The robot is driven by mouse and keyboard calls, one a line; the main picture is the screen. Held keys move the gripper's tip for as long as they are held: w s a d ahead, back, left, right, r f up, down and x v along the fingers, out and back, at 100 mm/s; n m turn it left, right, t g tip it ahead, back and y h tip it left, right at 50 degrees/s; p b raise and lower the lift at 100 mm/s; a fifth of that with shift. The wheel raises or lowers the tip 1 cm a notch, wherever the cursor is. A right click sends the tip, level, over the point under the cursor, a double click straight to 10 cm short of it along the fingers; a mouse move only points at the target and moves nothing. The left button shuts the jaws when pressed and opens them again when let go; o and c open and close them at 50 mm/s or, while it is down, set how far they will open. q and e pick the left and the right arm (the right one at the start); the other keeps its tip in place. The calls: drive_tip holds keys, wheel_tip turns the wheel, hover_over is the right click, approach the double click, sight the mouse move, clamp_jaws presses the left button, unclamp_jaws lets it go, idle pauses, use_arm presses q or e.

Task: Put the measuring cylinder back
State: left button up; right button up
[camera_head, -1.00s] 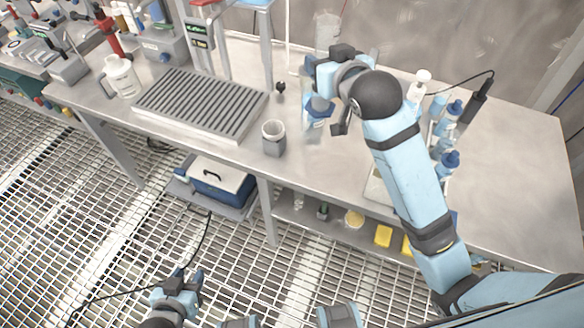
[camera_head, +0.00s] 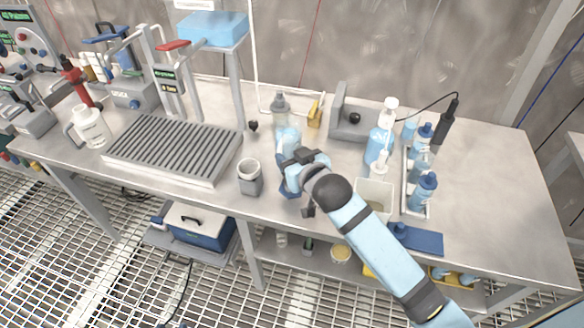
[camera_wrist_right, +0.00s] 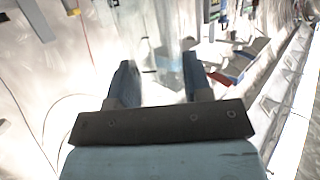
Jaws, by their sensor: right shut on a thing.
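My right gripper (camera_head: 290,168) is shut on the measuring cylinder (camera_head: 288,142), a clear, bluish tube with a blue foot. The tube rises above the fingers and looks close to upright. Part of the foot shows below the gripper; I cannot tell whether it touches the bench. In the right wrist view the clear tube (camera_wrist_right: 163,45) stands between the two fingers (camera_wrist_right: 157,84). My gripper and wrist hide the cylinder's middle. It is over the bench (camera_head: 300,222), to the right of a grey cup (camera_head: 250,180). My left gripper is not in view.
A ribbed grey plate (camera_head: 172,148) lies left of the cup. A bottle (camera_head: 280,104) and a grey stand (camera_head: 352,118) are at the back. A pale open box (camera_head: 374,194), a spray bottle (camera_head: 380,145) and a rack (camera_head: 414,205) of blue-capped bottles stand to the right. The bench's far right is clear.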

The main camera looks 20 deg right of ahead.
drive_tip(key=shift+f, duration=1.7)
drive_tip(key=shift+f, duration=0.15)
drive_tip(key=o, duration=1.2)
drive_tip(key=shift+o, duration=0.2)
drive_tip(key=shift+s+r, duration=0.15)
drive_tip(key=shift+r, duration=0.05)
drive_tip(key=v, duration=1.1)
drive_tip(key=s+f+g, duration=0.2)
drive_tip(key=s+f, duration=0.4)
drive_tip(key=f, duration=0.3)
drive_tip(key=s+f+g, duration=0.2)
drive_tip(key=s+f, duration=0.5)
drive_tip(key=f, duration=0.3)
drive_tip(key=shift+s+d+f, duration=0.15)
drive_tip(key=shift+s+f, duration=0.1)
drive_tip(key=shift+f, duration=0.05)
